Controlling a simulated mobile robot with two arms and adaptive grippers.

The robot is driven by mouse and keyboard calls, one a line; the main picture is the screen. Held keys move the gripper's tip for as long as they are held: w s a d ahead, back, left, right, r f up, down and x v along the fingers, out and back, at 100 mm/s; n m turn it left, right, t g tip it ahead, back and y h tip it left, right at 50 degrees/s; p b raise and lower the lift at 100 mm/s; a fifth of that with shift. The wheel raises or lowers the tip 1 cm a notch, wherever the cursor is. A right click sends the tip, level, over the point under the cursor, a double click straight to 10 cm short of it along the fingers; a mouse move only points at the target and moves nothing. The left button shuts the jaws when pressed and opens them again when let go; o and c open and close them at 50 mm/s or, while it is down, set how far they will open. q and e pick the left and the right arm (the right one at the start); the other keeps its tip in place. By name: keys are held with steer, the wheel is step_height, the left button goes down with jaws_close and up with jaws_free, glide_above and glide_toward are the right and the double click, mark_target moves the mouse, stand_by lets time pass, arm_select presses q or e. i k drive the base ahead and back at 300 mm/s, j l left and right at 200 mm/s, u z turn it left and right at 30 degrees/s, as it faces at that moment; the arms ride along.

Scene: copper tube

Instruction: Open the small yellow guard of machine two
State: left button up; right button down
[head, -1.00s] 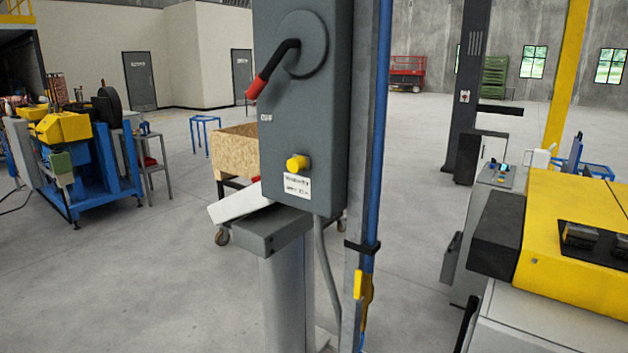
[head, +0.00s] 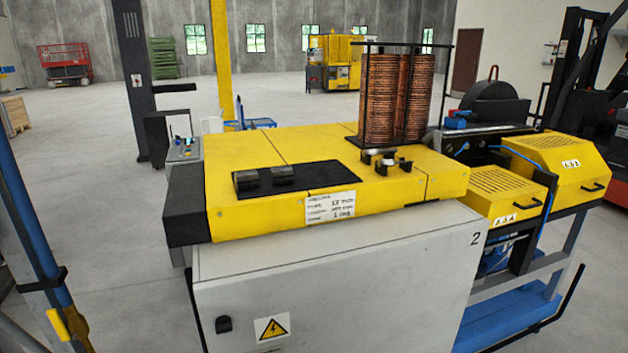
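Machine two (head: 345,275) stands in the middle, a grey cabinet with a yellow top and a "2" at its right edge. At its right end are two vented yellow guards with black handles. The nearer guard (head: 488,185) looks smaller and is down. Its handle (head: 505,218) is on its front face. The other guard (head: 555,155) sits behind and to the right, also down, with a handle (head: 594,187) on its front. Both carry small white labels. Neither of my grippers is in view.
A rack of copper coils (head: 397,95) stands on the yellow top. A blue frame (head: 515,300) with a black rail is below the guards. A blue post (head: 35,240) is at the left. Open floor (head: 120,250) lies between post and machine. A forklift (head: 590,80) stands behind right.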

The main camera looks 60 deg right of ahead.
mark_target(504, 198)
steer(key=z, duration=2.95)
steer(key=i+l+u, duration=0.15)
steer(key=i+u, duration=0.15)
steer(key=i, duration=0.25)
